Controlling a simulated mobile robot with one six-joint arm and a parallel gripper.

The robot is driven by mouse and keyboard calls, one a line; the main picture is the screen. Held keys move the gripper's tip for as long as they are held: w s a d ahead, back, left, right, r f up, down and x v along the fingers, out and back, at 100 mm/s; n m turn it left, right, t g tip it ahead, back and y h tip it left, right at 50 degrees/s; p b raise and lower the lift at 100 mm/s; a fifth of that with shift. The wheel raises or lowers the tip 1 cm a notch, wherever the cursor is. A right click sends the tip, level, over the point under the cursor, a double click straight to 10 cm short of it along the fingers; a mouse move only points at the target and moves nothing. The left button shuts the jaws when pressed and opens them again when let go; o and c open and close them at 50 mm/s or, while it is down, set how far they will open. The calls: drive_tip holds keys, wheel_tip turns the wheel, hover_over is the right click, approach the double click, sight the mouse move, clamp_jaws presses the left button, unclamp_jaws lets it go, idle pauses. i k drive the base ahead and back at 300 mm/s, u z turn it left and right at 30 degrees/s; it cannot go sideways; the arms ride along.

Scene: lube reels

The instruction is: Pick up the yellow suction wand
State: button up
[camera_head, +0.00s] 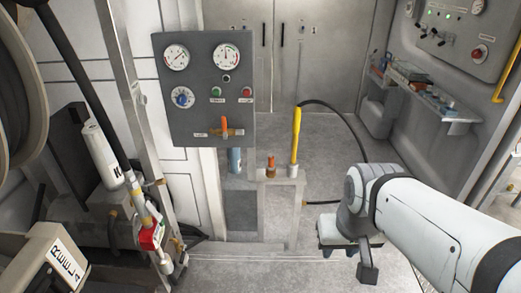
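The yellow suction wand (296,135) stands upright in a grey holder (293,171) on a low grey stand, near the middle of the view. A black hose (344,117) runs from its top, curving right and down behind my arm. My gripper (347,262) is at the end of the white arm, in front of and to the right of the wand, apart from it. One dark finger shows at its lower right. The rest is partly hidden by the wrist, so its opening is unclear. The wand is clear of the gripper.
A grey gauge panel (207,105) with an orange-handled valve stands left of the wand. A short orange-brown fitting (271,167) sits beside it on the stand. Reels and hoses crowd the left. A shelf (425,96) lines the right wall. Grey floor (330,150) is open behind the stand.

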sight(297, 112)
drive_tip(key=u, duration=1.05)
drive_tip(key=i, duration=1.2)
drive_tip(key=z, duration=1.1)
drive_tip(key=i, duration=0.5)
